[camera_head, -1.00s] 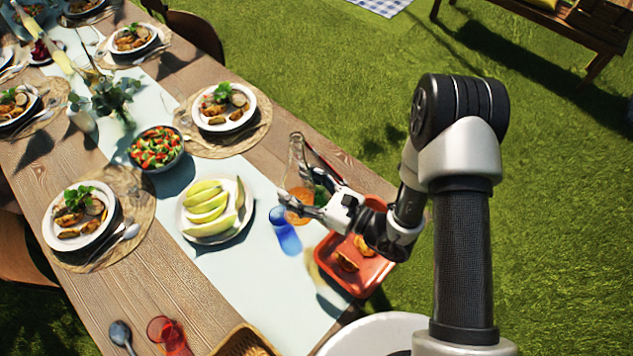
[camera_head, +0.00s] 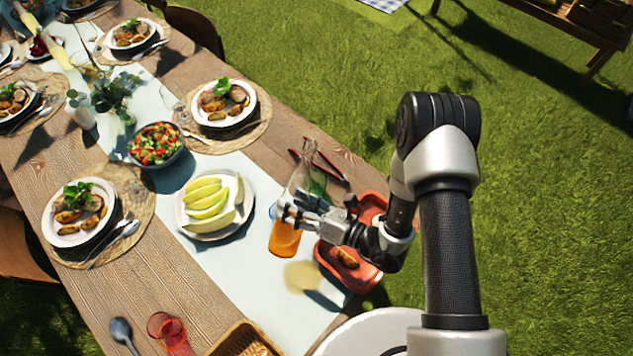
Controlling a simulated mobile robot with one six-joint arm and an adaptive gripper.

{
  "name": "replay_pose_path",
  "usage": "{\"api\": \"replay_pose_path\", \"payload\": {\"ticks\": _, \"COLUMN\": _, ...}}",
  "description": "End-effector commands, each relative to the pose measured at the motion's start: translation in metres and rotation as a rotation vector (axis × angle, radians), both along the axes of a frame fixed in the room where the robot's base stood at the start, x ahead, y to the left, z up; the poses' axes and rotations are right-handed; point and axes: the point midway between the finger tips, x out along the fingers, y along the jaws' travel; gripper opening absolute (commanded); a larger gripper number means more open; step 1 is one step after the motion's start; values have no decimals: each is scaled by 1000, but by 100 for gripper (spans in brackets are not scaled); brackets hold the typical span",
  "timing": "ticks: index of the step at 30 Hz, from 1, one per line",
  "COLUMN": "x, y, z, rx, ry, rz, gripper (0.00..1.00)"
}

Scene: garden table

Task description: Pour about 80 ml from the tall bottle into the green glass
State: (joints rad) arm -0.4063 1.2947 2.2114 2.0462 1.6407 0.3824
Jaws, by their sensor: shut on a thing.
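My gripper (camera_head: 290,210) is shut on the tall clear bottle (camera_head: 285,239), which holds orange liquid in its lower part. The bottle looks nearly upright, and its orange-tinted shadow lies apart on the runner, so it seems raised above the table. The green glass (camera_head: 317,182) shows just right of the bottle's upper part, partly hidden by the bottle and gripper. Its rim and contents cannot be made out.
A blue glass is mostly hidden behind the bottle. A melon plate (camera_head: 186,222) is close on the left. A red tray (camera_head: 366,277) with food lies under my arm. Dark red tongs (camera_head: 330,168) lie behind the green glass. A red glass (camera_head: 168,331) stands front left.

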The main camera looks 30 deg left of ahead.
Motion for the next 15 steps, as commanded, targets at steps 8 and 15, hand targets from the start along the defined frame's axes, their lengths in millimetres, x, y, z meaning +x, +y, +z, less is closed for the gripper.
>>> {"api": "replay_pose_path", "payload": {"ticks": 8, "x": -16, "y": 0, "z": -19, "rx": -5, "ry": 181, "rz": 2, "gripper": 13}}
{"api": "replay_pose_path", "payload": {"ticks": 15, "x": -29, "y": -1, "z": -21, "rx": -12, "ry": 336, "rz": 0, "gripper": 13}}
